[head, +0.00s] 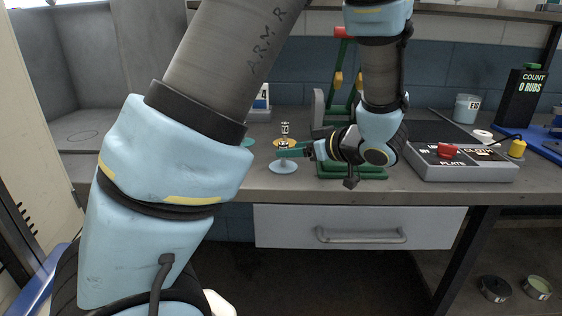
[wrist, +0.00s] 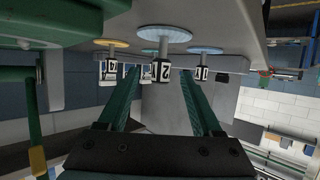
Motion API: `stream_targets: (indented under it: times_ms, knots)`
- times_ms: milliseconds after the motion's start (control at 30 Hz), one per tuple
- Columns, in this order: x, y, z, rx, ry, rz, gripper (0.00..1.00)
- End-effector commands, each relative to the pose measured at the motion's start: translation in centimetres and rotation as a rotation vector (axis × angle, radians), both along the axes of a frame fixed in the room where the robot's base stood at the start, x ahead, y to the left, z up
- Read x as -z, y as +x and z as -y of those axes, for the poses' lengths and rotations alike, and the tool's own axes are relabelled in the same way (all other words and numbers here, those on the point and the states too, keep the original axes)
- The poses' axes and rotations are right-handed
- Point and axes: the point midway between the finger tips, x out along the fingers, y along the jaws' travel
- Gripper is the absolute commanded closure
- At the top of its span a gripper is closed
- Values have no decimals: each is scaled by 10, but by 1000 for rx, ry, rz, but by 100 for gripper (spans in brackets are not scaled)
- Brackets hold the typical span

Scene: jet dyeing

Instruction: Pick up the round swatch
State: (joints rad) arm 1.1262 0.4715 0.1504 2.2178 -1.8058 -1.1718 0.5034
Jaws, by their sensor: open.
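Several round pieces, each a flat disc with a thin post and a numbered block, stand on the bench; I cannot tell which is the round swatch. The pale blue disc (head: 283,167) is nearest the bench's front edge. It also shows in the wrist view (wrist: 165,33), which is upside down, with a block marked 12 (wrist: 161,73). My gripper (head: 287,151) is open, its green fingers either side of that block; contact cannot be told. An orange disc (head: 287,142) is behind, and a teal disc (head: 248,143) is left, partly hidden by my arm.
A green-framed stand (head: 352,172) is right of the discs, partly behind my arm. A drawer (head: 360,226) is below the bench edge.

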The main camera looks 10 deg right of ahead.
Motion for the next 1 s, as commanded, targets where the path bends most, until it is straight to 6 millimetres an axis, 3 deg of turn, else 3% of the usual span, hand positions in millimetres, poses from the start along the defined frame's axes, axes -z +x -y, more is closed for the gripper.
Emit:
stream_targets:
  times_ms: [600, 867, 1000]
  knots:
    - [24, 52, -39, 0, 0, 0, 34]
    - [26, 55, -40, 1, -3, -1, 34]
    - [26, 55, -40, 1, -3, -1, 46]
